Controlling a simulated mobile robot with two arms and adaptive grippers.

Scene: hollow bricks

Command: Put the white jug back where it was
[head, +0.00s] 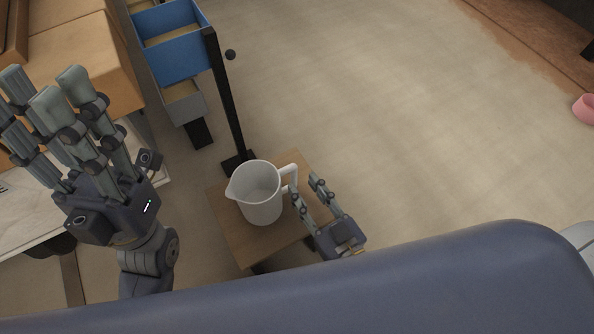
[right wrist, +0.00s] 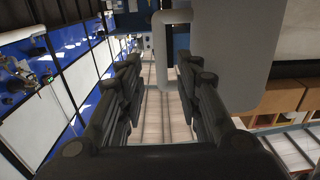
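The white jug (head: 262,205) stands upright on a small wooden table (head: 228,232), its spout to the left and its handle (head: 290,172) to the right. My right gripper (head: 304,187) is beside the handle, low on the jug's right side. In the right wrist view, the right gripper's fingers (right wrist: 165,85) are spread apart. The jug's body (right wrist: 228,50) fills the upper right there, and its handle (right wrist: 162,50) shows ahead, between the finger directions; I cannot tell whether they touch. My left gripper (head: 46,88) is raised at the left, open and empty, away from the jug.
A dark post (head: 226,95) stands just behind the small table. Blue drawers or bins (head: 175,55) and cardboard boxes (head: 95,60) are at the upper left. The floor to the right is largely clear, with a pink object (head: 586,108) at the far right.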

